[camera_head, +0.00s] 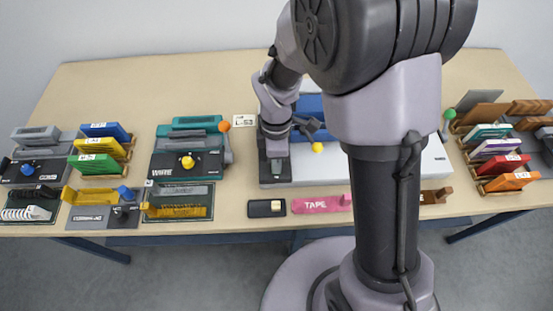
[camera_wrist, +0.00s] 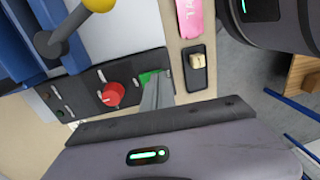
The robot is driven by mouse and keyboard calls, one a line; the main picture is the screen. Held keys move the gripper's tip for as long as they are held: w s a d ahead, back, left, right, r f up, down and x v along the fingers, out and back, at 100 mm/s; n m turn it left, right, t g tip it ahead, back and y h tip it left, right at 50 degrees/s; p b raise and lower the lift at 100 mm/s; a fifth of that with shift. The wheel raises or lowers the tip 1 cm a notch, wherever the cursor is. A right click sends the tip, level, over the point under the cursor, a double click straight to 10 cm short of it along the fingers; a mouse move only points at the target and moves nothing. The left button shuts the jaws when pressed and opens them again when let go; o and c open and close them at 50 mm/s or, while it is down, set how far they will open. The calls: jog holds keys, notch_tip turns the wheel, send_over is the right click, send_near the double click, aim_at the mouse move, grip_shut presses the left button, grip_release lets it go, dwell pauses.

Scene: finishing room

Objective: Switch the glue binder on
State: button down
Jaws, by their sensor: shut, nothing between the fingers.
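A long white and blue machine (camera_head: 330,172), which I take to be the glue binder, stands in the middle of the table, partly hidden behind my arm. No name is readable on it. In the wrist view its dark control panel (camera_wrist: 90,87) carries a red knob (camera_wrist: 113,94), small buttons at the left and a green part (camera_wrist: 147,77) at the right end. My gripper (camera_wrist: 157,90) is shut and empty, its fingertips right at the green part and partly covering it. I cannot tell if they touch. In the head view my gripper (camera_head: 276,168) points down over the machine's left end.
A lever with a yellow ball (camera_head: 317,147) rises from the machine. A black block with a cream piece (camera_head: 265,208) and a pink TAPE piece (camera_head: 322,204) lie in front. A teal WIRE machine (camera_head: 187,163) stands left; racks of coloured boards (camera_head: 503,165) stand right.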

jog(key=shift+s+f, duration=0.15)
jog(key=shift+f, duration=0.1)
jog(key=shift+r, duration=0.1)
jog(key=shift+w+r+p, duration=0.15)
jog(key=shift+w+p, duration=0.15)
jog(key=shift+w, duration=0.65)
jog(key=shift+s, duration=0.15)
